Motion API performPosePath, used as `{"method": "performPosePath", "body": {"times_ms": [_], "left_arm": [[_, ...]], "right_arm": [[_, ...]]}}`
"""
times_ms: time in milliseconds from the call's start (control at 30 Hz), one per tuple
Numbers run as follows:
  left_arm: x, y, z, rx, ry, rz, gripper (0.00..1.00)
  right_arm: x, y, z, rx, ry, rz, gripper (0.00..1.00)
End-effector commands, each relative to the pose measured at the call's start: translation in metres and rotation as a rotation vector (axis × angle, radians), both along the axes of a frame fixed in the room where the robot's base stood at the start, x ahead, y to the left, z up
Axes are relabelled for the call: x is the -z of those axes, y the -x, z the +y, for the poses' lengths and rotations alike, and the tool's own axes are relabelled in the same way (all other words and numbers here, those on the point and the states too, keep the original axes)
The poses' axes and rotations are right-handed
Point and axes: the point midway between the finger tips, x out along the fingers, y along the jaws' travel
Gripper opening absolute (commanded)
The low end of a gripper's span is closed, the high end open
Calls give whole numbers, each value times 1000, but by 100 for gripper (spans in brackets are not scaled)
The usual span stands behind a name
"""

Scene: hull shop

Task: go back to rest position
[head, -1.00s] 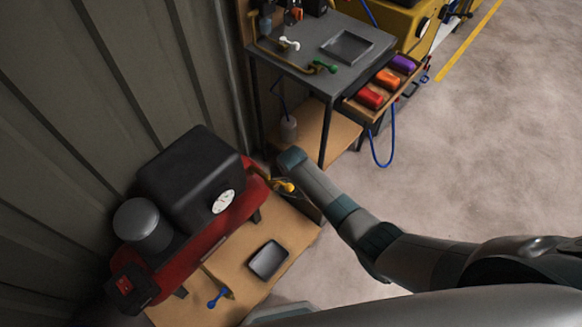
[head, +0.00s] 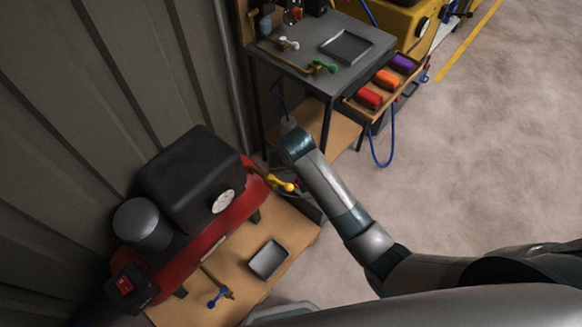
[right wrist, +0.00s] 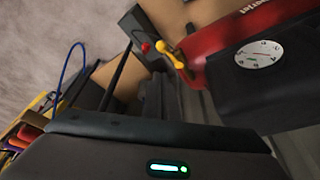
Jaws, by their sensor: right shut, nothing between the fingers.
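My right arm comes in from the right in the head view, and its hand end (head: 296,145) is over the gap between the dark workbench and the red compressor. My right gripper (right wrist: 158,135) fills the bottom of the right wrist view as a dark body with a green light. It is shut and empty; its fingertips are not clearly seen. It is apart from the yellow valve handle (head: 281,184), which also shows in the right wrist view (right wrist: 176,60). My left gripper is not in view.
The red compressor (head: 215,246) with a black housing stands on a wooden board (head: 213,311). A small tray (head: 269,259) and a blue-handled valve (head: 217,298) are on the board. The workbench (head: 290,52) has an open drawer (head: 383,86). Bare floor (head: 500,150) lies right.

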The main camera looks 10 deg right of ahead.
Motion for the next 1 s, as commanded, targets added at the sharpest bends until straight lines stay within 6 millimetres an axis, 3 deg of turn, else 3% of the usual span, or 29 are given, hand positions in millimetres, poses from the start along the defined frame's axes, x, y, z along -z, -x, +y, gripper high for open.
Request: {"method": "performPosePath", "body": {"times_ms": [733, 867, 1000], "left_arm": [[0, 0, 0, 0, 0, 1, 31], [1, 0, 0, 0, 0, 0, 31], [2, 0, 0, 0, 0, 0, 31]], "right_arm": [[-3, 2, 0, 0, 0, 2, 0], [13, 6, -2, -7, 1, 11, 0], [52, 18, -9, -26, 4, 33, 0]]}}
